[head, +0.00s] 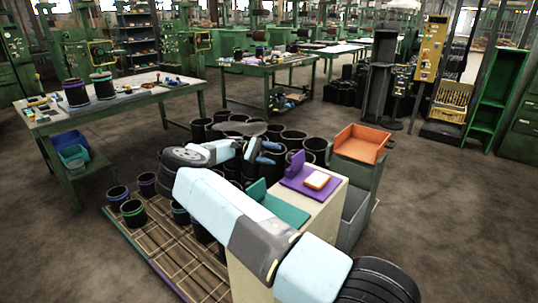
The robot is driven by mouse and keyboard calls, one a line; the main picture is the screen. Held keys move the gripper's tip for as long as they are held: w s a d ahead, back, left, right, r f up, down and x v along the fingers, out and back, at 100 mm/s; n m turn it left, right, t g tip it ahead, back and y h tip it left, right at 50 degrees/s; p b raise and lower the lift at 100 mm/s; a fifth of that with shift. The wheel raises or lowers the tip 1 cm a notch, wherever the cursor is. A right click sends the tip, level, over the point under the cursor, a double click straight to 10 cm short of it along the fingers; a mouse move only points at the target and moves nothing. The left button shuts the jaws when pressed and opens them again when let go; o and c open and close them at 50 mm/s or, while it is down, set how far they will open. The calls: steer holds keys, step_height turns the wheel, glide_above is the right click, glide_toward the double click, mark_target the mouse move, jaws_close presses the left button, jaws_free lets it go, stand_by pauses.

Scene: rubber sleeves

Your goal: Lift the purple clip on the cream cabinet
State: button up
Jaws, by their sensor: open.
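The cream cabinet (323,220) stands right of centre, partly hidden behind my arm. On its top lies a flat purple piece (297,184) with an upright purple part (294,162) at its far left edge. Which of these is the purple clip I cannot tell for sure. I see nothing between the fingers.
A teal piece (283,208) with an upright part lies in front of the purple one. An orange tray (359,145) stands behind right on a grey-green stand. Several black rubber sleeves (292,138) crowd behind my gripper. The floor to the right is clear.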

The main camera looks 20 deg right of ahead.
steer(key=shift+w+a, duration=0.25)
steer(key=shift+a, duration=0.05)
stand_by(0.5)
